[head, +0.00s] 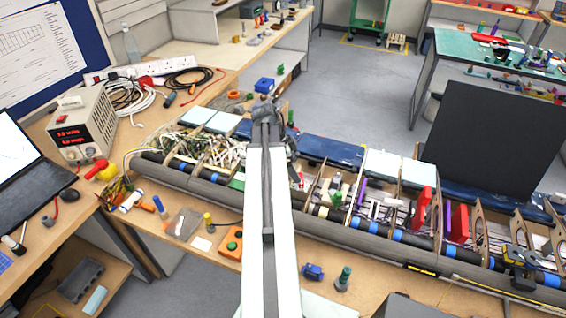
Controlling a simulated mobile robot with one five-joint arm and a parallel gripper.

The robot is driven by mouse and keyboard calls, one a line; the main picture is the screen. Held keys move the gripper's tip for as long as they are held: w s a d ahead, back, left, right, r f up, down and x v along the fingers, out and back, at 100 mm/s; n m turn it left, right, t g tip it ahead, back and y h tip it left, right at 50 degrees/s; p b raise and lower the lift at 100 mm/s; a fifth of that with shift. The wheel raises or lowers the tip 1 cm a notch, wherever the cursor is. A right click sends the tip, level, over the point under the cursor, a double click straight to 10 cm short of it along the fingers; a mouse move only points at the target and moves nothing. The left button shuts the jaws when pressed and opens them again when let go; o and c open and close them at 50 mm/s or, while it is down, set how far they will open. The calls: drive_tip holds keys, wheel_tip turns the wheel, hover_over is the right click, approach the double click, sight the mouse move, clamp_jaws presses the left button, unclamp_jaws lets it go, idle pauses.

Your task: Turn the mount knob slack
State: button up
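The long wing frame (215,190) lies across the bench, with open ribs and a dark tube along its front. My white arm reaches away over its middle, and my gripper (268,108) is at the far end, above the frame's rear side. The fingers are small and dark, and I cannot tell whether they are open or shut. I cannot tell which part is the mount knob. A green-topped knob-like part (336,198) sits among the ribs right of my arm. A yellow and black clamp-like part (520,256) sits on the frame at far right. My arm hides part of the frame.
A black panel (497,135) stands upright behind the frame at right. A power supply (82,124) and cables crowd the left bench. An orange box (231,243), a blue part (313,271) and a green-topped post (343,279) stand in front. Open floor (345,95) lies behind.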

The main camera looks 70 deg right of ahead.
drive_tip(key=b+x, duration=0.6)
drive_tip(key=x, duration=0.1)
drive_tip(key=shift+w+f+b, duration=0.15)
drive_tip(key=shift+w+b, duration=0.05)
drive_tip(key=shift+b, duration=0.2)
drive_tip(key=shift+s+d+f+b, duration=0.2)
drive_tip(key=shift+f+b, duration=0.1)
drive_tip(key=shift+r, duration=0.1)
drive_tip(key=c, duration=1.4)
drive_tip(key=o, duration=1.4)
